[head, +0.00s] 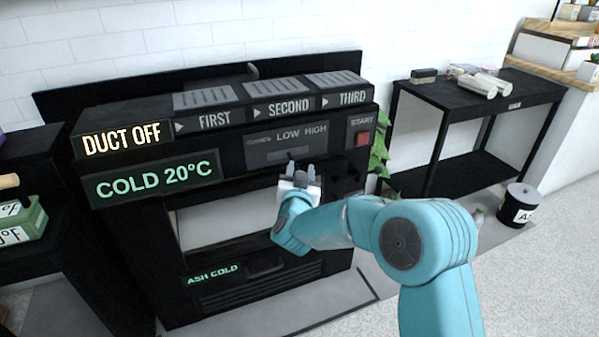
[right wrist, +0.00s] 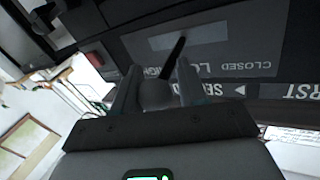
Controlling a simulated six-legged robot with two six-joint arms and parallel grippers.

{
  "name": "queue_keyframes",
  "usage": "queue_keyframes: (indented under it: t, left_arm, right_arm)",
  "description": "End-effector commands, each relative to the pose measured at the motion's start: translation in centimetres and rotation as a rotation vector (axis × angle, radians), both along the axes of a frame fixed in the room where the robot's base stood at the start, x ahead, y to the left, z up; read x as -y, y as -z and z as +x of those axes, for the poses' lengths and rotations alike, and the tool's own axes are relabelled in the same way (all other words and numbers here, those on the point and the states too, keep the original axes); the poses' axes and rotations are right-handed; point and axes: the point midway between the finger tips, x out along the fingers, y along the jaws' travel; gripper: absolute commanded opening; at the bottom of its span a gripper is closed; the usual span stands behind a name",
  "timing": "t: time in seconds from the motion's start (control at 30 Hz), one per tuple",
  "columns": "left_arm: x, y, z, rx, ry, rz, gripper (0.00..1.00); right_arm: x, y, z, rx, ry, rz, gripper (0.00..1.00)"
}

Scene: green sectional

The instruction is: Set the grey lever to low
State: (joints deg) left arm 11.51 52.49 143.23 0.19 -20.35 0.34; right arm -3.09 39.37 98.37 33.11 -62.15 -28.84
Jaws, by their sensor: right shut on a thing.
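The grey lever shows in the right wrist view as a dark rod (right wrist: 176,54) with a rounded grey knob (right wrist: 155,93). The rod comes out of a pale slot plate (right wrist: 196,37) on the black stove panel. My right gripper (head: 302,172) is in front of that panel in the head view. In the right wrist view, my right gripper (right wrist: 158,88) has a finger on each side of the knob and is shut on it. The lever's base appears between the LOW and HIGH labels; its exact setting is unclear. My left gripper is out of view.
The panel carries LOW and HIGH labels (head: 302,132) and a red START button (head: 362,139). Signs read DUCT OFF (head: 122,139) and COLD 20°C (head: 156,180). A black side table (head: 470,103) and a dark ash bucket (head: 517,206) stand to the right.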

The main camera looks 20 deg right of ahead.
Motion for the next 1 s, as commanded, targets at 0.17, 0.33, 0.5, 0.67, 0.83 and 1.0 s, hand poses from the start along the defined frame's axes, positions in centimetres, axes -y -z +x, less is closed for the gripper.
queue_keyframes:
  t: [0.17,0.33,0.5,0.67,0.83,1.0]
  left_arm:
    - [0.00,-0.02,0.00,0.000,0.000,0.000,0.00]
    - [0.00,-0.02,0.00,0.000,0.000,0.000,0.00]
    - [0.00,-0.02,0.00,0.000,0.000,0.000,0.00]
    - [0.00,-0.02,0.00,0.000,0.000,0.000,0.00]
    - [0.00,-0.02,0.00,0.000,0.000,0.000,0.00]
    - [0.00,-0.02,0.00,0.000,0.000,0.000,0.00]
  right_arm:
    - [1.23,-0.60,-0.13,0.018,0.031,0.003,0.00]
    - [1.24,-0.60,-0.14,0.018,0.031,0.003,0.00]
    - [1.24,-0.60,-0.14,0.018,0.031,0.003,0.00]
    - [1.24,-0.60,-0.14,0.018,0.031,0.003,0.00]
    - [1.21,-0.63,-0.13,0.019,0.031,0.003,0.55]
    - [0.92,-0.44,-0.09,0.014,0.024,0.001,0.58]
